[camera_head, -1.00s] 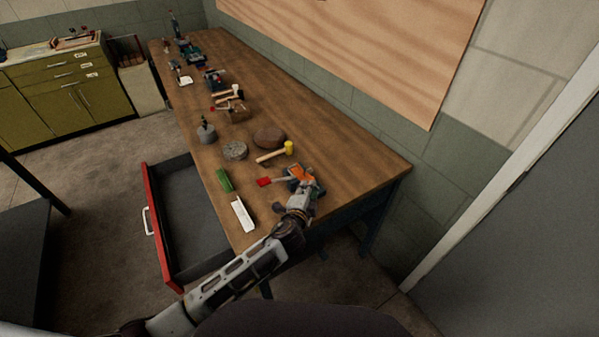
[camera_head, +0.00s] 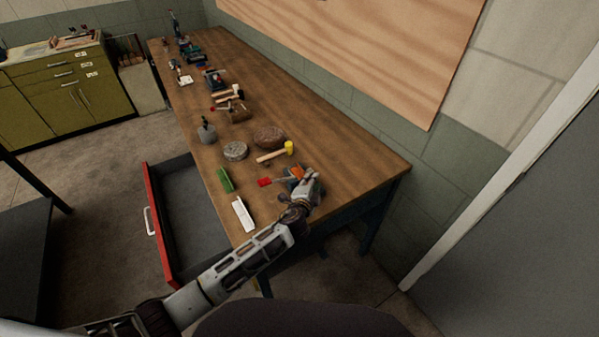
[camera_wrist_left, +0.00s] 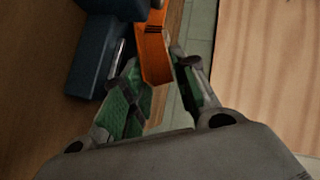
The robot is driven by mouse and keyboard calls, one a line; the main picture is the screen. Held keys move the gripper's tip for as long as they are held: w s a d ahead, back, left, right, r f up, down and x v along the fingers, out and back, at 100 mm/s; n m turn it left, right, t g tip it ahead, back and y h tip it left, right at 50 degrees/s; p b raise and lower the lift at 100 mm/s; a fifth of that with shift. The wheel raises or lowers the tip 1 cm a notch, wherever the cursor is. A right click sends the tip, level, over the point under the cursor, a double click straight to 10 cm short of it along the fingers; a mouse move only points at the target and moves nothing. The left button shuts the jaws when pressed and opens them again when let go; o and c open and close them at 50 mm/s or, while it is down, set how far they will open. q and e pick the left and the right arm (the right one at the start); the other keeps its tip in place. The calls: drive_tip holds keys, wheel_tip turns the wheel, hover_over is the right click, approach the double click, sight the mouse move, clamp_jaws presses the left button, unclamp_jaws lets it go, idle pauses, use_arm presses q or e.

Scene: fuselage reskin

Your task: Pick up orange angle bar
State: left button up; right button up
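The orange angle bar (camera_wrist_left: 153,50) shows in the left wrist view, its near end in the gap between the fingertips of my left gripper (camera_wrist_left: 158,80). The green-padded fingers are open, and I see no clear grip on the bar. In the head view the orange bar (camera_head: 297,171) is a small patch at the workbench's near right end, partly hidden by my left gripper (camera_head: 306,176). A dark blue tool (camera_wrist_left: 100,45) lies close to the left of the bar in the wrist view. My right gripper is not in view.
On the workbench (camera_head: 345,165) near the gripper are a red-ended tool (camera_head: 265,182), a yellow-headed mallet (camera_head: 288,148), a green object (camera_head: 225,180) and a white piece (camera_head: 242,214). A red-fronted drawer (camera_head: 155,225) stands open. The bench's right side is clear.

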use_arm(q)
drive_tip(key=shift+c, duration=0.4)
clamp_jaws()
drive_tip(key=shift+r, duration=0.1)
wheel_tip(320, 180, up, 10)
idle(0.6)
idle(0.4)
